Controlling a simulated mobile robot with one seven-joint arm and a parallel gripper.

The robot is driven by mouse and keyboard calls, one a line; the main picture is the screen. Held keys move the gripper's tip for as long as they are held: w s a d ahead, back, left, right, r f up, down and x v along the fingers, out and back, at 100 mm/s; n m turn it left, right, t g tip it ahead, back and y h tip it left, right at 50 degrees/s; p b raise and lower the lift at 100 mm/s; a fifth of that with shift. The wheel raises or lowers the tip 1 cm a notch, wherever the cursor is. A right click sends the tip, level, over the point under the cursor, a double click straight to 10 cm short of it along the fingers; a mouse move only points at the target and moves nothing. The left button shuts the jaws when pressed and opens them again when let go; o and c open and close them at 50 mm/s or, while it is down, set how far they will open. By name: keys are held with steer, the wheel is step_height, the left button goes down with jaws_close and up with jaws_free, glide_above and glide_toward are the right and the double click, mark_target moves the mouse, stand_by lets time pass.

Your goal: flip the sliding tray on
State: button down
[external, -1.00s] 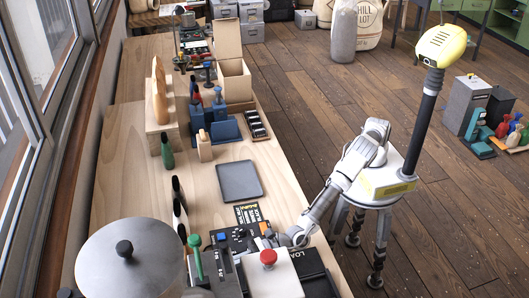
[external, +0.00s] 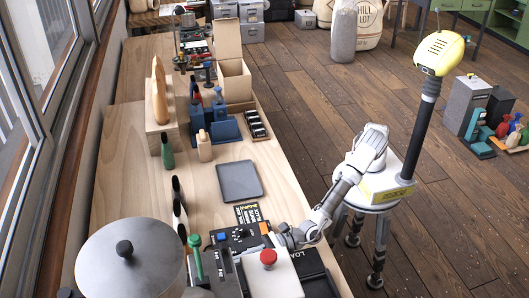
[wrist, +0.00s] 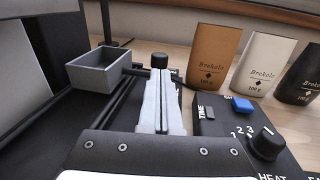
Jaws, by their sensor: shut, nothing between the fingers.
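A small grey open tray (wrist: 104,70) stands on dark rails at the left in the wrist view; I take it to be the sliding tray. I cannot make it out clearly in the external view. My gripper (wrist: 160,72) is shut and empty, with its fingers pointing forward over the machine, right of the tray and apart from it. A black knob (wrist: 159,61) shows at the fingertips; I cannot tell whether they touch it. In the external view my gripper (external: 268,241) is low over the black control panel (external: 235,242).
Right of the fingers are a blue switch (wrist: 242,105) and a black HEAT dial (wrist: 268,142). Brown (wrist: 212,55), white (wrist: 264,62) and black pouches (wrist: 301,75) stand behind. A red button (external: 268,257) is close to my wrist. A flat grey tray (external: 239,180) lies on the bench.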

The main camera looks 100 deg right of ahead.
steer(key=s, duration=0.3)
steer(key=s+d, duration=0.1)
steer(key=s, duration=0.2)
steer(key=s+p, duration=0.1)
steer(key=s, duration=0.2)
steer(key=shift+s+d+r, duration=0.15)
steer(key=shift+s+d, duration=0.05)
steer(key=shift+s, duration=0.05)
